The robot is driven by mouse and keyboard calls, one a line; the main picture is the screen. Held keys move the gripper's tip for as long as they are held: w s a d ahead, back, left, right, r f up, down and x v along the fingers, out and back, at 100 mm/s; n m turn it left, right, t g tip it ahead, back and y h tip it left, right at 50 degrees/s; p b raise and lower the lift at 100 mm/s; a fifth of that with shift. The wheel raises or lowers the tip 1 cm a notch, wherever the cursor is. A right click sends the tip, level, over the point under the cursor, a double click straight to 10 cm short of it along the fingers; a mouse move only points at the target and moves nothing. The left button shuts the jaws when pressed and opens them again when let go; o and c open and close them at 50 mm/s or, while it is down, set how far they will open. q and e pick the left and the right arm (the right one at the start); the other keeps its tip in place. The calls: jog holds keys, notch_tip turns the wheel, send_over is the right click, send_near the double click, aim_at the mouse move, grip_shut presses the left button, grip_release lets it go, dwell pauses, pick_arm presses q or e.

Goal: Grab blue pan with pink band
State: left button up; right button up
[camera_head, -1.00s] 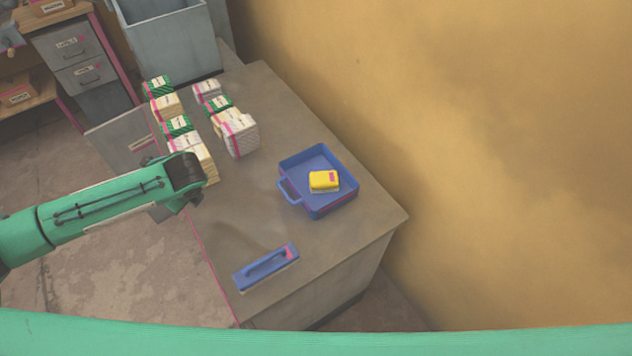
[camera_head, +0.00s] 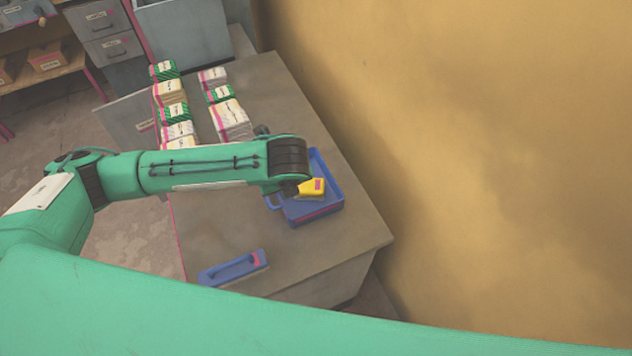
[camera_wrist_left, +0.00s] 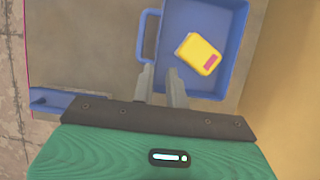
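The blue pan (camera_head: 322,212) is a square tray with raised walls, a loop handle on its left side and a thin pink band low on its outer wall. It sits on the table near the right edge. A yellow block (camera_head: 309,190) with a pink label lies inside it. In the left wrist view the pan (camera_wrist_left: 226,75) is ahead of my left gripper (camera_wrist_left: 162,70). Its two fingers are apart and empty, over the pan's near left side close to the handle. In the head view my wrist covers part of the pan and the fingers are hidden. My right gripper is out of view.
A blue float-like tool with a handle (camera_head: 233,268) lies at the table's front edge. Stacks of banded blocks (camera_head: 174,115) stand at the back left of the grey table (camera_head: 290,110). A brown wall (camera_head: 470,150) rises on the right.

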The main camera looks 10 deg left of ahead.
pick_arm(q)
jog(key=p, duration=0.1)
send_over(279, 201)
jog(key=s+d, duration=0.1)
jog(key=s, duration=0.1)
jog(key=f, duration=0.6)
jog(key=shift+w+f, duration=0.25)
jog(key=shift+f, duration=0.05)
jog(key=shift+w+f, duration=0.15)
jog(key=shift+f, duration=0.2)
jog(key=shift+w+f+p, duration=0.15)
jog(key=shift+f+p, duration=0.2)
jog(key=shift+f, duration=0.05)
jog(key=p+x, duration=0.1)
jog(key=x, duration=0.3)
jog(key=shift+a, duration=0.1)
jog(key=shift+w+f, duration=0.1)
jog(key=shift+f, duration=0.15)
grip_shut()
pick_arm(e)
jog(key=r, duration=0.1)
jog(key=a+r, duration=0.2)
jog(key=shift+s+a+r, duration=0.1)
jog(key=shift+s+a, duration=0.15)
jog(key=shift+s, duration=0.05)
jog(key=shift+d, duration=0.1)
